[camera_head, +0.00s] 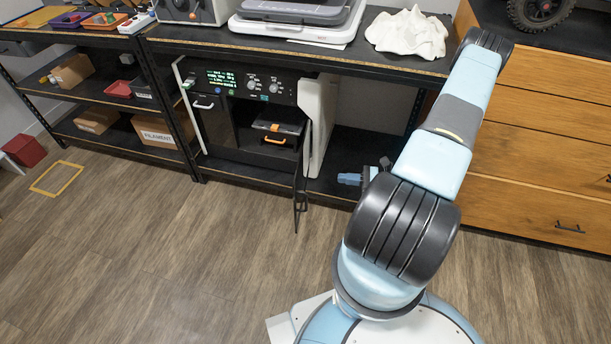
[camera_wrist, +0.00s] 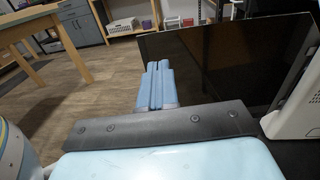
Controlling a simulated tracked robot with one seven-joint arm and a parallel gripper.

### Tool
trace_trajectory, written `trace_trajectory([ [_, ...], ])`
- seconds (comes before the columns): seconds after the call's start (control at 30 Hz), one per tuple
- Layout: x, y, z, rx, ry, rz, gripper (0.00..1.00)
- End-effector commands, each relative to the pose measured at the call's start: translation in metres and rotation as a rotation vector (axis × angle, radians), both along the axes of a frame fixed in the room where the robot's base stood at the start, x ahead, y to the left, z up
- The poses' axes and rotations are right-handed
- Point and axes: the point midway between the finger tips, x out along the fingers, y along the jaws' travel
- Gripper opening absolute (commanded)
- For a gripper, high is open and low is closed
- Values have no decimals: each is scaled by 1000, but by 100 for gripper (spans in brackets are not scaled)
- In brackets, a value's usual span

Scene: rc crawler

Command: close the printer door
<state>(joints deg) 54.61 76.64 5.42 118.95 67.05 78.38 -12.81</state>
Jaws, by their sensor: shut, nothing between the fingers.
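The printer (camera_head: 250,88) stands on the shelf under the bench, with a black front, white side panels and a lit green display. Its dark door (camera_head: 304,168) is open, swung out from the right side and seen nearly edge-on, with a handle (camera_head: 299,208) low at its outer edge. In the wrist view the door (camera_wrist: 235,60) is a broad, glossy dark panel beyond my fingers. My gripper (camera_head: 341,179) is to the right of the open door, its light-blue fingers pointing left. In the wrist view my gripper (camera_wrist: 158,68) is shut and empty. I cannot tell whether it touches the door.
The bench top (camera_head: 300,50) overhangs the printer, and a wooden drawer cabinet (camera_head: 540,150) stands at the right. Shelves with cardboard boxes (camera_head: 154,132) are at the left. The wooden floor (camera_head: 170,250) in front of the printer is clear.

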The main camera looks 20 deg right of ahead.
Motion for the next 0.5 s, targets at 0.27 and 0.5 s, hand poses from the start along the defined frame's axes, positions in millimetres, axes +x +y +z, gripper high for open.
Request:
trace_trajectory([
  [0.27, 6, 14, -6, 15, 6, -18, 0],
  [0.5, 26, 50, -5, 15, 6, -15, 0],
])
